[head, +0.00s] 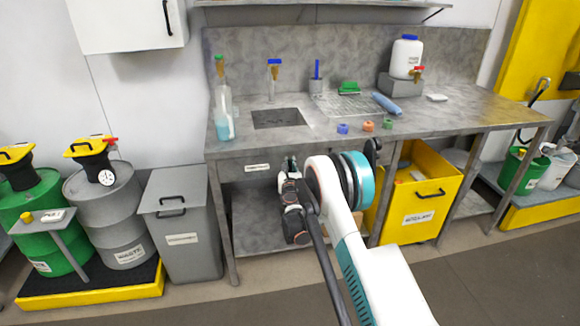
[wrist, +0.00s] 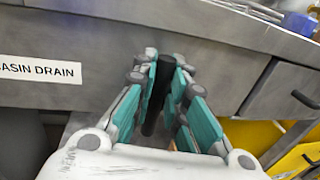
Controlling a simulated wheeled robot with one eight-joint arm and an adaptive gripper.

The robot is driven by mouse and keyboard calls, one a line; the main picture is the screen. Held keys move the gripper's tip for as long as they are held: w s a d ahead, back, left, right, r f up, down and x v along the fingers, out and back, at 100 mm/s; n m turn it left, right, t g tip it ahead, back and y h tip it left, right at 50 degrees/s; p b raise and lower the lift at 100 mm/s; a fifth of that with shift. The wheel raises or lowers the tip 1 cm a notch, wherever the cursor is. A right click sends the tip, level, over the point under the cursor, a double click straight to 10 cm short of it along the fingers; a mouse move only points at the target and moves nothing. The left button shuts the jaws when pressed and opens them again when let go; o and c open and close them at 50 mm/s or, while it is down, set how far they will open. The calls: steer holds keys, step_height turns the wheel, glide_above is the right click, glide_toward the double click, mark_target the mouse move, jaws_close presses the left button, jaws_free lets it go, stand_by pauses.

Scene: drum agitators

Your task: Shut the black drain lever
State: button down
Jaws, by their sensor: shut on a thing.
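The black drain lever (wrist: 158,92) is a dark bar between the teal finger pads of my gripper (wrist: 167,75) in the wrist view. It points down along the fingers from the grey front panel. My gripper is shut on it, with pads on both sides. In the head view my gripper (head: 290,166) is at the bench front, below the sink, and the lever cannot be made out there. A white "BASIN DRAIN" label (wrist: 39,69) is on the panel left of the lever; it also shows in the head view (head: 257,167).
The steel bench (head: 440,113) carries the sink (head: 278,118), a blue-tinted bottle (head: 224,125) and small coloured caps. A yellow bin (head: 418,205) stands under the bench, right of my arm. A grey lidded bin (head: 182,238) and drums (head: 112,215) stand at left.

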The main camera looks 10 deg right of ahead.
steer(key=shift+m, duration=0.4)
steer(key=shift+d+f+m+g+y, duration=0.35)
steer(key=shift+m+y, duration=0.2)
steer(key=shift+m, duration=1.95)
steer(key=shift+d+f+m+g+y, duration=0.3)
steer(key=shift+m+y, duration=0.3)
steer(key=shift+m, duration=1.9)
steer(key=shift+d+f+m+g+y, duration=0.25)
steer(key=shift+d+f+m+y, duration=0.25)
steer(key=shift+m, duration=2)
steer(key=shift+a, duration=0.1)
steer(key=c, duration=1.6)
jaws_free()
steer(key=shift+r, duration=0.1)
steer(key=s+r, duration=0.2)
steer(key=s, duration=1)
steer(key=shift+r, duration=0.15)
